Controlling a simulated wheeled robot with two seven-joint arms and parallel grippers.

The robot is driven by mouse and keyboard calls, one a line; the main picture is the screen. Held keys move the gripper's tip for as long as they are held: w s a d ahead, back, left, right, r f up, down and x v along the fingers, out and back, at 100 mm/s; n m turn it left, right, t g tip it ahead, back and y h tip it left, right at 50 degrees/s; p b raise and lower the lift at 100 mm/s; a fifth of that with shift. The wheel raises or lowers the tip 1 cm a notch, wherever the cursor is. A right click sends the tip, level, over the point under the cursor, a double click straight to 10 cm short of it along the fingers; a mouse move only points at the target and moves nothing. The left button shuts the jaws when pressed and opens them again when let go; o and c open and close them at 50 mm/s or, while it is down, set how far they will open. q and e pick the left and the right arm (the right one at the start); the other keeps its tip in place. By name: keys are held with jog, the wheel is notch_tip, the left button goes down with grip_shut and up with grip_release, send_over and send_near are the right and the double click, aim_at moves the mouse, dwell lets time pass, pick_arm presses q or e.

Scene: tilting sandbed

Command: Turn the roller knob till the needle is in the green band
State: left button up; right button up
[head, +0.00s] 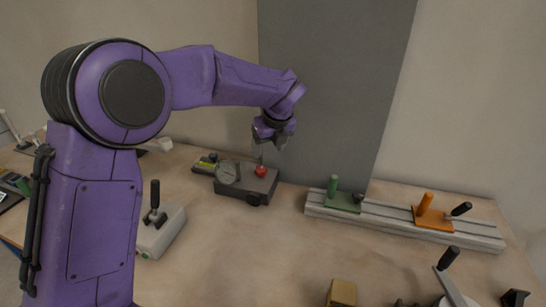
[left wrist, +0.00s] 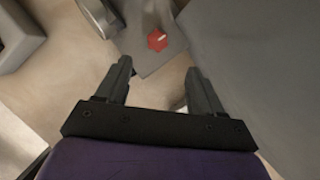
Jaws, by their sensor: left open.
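A dark grey box (head: 235,188) stands on the table in front of the grey panel. It carries a round dial gauge (head: 228,172), a red knob (head: 261,171) on top and a dark round knob (head: 253,199) on its front side. The needle and any green band are too small to make out. My left gripper (head: 269,145) is open and empty above the red knob, pointing down. In the left wrist view the red knob (left wrist: 157,40), with a white mark, lies beyond the gap between the open fingers (left wrist: 159,68), apart from them. My right gripper is not in view.
A grey box with a black lever (head: 154,195) stands to the left. A rail (head: 390,218) with green and orange blocks lies to the right. A tan block (head: 341,292) and a black-handled lever (head: 448,259) are near the front. The middle of the table is clear.

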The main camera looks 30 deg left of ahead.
aim_at(261, 169)
pick_arm(q)
jog(key=p+x, duration=0.1)
jog(key=x, duration=0.9)
jog(key=shift+s+a, duration=0.15)
jog(key=shift+s, duration=0.05)
jog(key=c, duration=1.1)
